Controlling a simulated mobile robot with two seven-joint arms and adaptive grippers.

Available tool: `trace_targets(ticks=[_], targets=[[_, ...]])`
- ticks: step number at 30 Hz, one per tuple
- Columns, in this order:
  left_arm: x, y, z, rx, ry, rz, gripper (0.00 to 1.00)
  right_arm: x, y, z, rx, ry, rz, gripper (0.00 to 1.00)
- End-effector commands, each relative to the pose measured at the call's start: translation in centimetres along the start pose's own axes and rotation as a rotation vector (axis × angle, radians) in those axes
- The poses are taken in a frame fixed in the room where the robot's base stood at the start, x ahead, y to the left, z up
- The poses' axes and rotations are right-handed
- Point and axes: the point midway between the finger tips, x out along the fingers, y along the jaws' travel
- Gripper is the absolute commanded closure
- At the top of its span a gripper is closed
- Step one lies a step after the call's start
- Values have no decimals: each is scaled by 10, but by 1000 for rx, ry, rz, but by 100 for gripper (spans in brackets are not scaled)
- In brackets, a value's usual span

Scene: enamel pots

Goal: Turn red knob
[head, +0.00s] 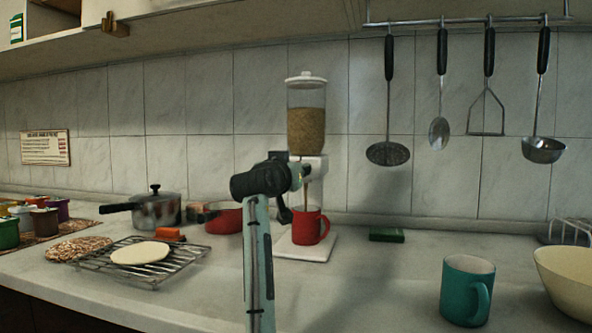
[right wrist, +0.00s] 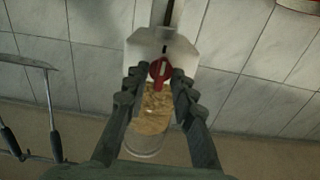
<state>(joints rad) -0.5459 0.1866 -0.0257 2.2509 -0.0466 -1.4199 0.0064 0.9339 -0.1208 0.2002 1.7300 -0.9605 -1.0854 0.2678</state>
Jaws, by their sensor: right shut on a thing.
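A dispenser (head: 306,127) with a clear hopper of tan grain and a white body stands against the tiled wall. The red knob (right wrist: 160,72) is on its white front in the right wrist view, with its narrow handle pointing down the picture toward the hopper. My right gripper (right wrist: 159,78) is shut on the knob, one finger at each side. In the head view my right wrist hides the knob. A red mug (head: 308,228) stands on the dispenser's white base, under the spout. A thin brown streak shows between spout and mug. My left gripper is out of view.
A teal mug (head: 466,290) and a cream bowl (head: 568,280) stand at the right. Utensils hang from a rail (head: 465,21).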

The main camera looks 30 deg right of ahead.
Motion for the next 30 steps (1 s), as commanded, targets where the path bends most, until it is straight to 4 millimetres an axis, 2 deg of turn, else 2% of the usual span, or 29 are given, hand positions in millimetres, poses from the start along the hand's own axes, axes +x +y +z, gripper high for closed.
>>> trace_targets(ticks=[11,30], targets=[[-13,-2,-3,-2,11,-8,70,0,0,1,225,-2,-2,100],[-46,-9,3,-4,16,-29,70,0,3,1,833,-1,-1,100]])
